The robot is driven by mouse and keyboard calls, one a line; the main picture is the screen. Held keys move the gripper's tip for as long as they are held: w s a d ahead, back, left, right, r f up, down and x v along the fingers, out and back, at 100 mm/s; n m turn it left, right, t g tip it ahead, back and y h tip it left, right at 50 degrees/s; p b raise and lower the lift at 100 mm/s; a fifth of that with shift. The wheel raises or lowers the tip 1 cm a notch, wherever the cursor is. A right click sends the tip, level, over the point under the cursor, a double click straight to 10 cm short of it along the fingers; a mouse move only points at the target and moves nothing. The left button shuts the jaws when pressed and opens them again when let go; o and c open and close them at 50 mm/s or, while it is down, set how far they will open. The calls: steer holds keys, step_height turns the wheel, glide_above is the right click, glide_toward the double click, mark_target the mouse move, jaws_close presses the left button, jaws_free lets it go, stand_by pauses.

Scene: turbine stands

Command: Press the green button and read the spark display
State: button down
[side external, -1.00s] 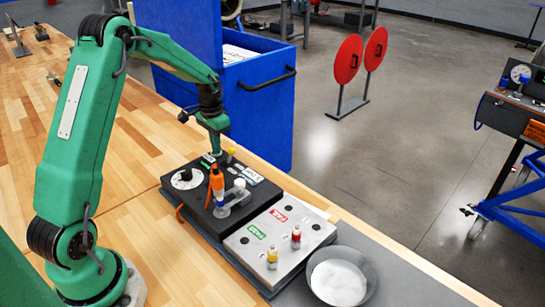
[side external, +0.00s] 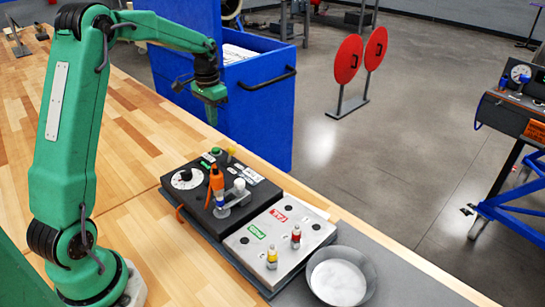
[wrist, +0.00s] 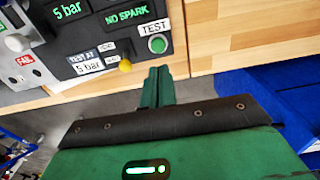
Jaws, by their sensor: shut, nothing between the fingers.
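The green button (wrist: 158,45) sits on the black test box (side external: 185,205) beside a TEST label, and it also shows in the side view (side external: 215,151). The spark display (wrist: 127,15) reads NO SPARK in green. My gripper (side external: 211,119) is shut and empty, raised above the box's far end. In the wrist view its closed fingers (wrist: 157,74) point toward the button, with nothing held.
A yellow knob (wrist: 125,65) stands near the button. An orange-handled plug tool (side external: 217,182) stands on the box. The PASS/FAIL plate (side external: 282,235) holds two small plugs. A bowl of white material (side external: 340,278) is at right. A blue bin (side external: 258,105) stands behind the bench.

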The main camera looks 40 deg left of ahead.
step_height(320, 180, up, 5)
stand_by(0.3)
stand_by(0.4)
steer(key=s+d+r+t, duration=0.3)
steer(key=s+d+r, duration=0.4)
steer(key=s+d, duration=0.45)
steer(key=s+d+f+t, duration=0.2)
steer(key=s+d, duration=0.7)
steer(key=s, duration=0.2)
steer(key=shift+s+f, duration=0.3)
steer(key=shift+f, duration=0.05)
steer(key=shift+d, duration=0.1)
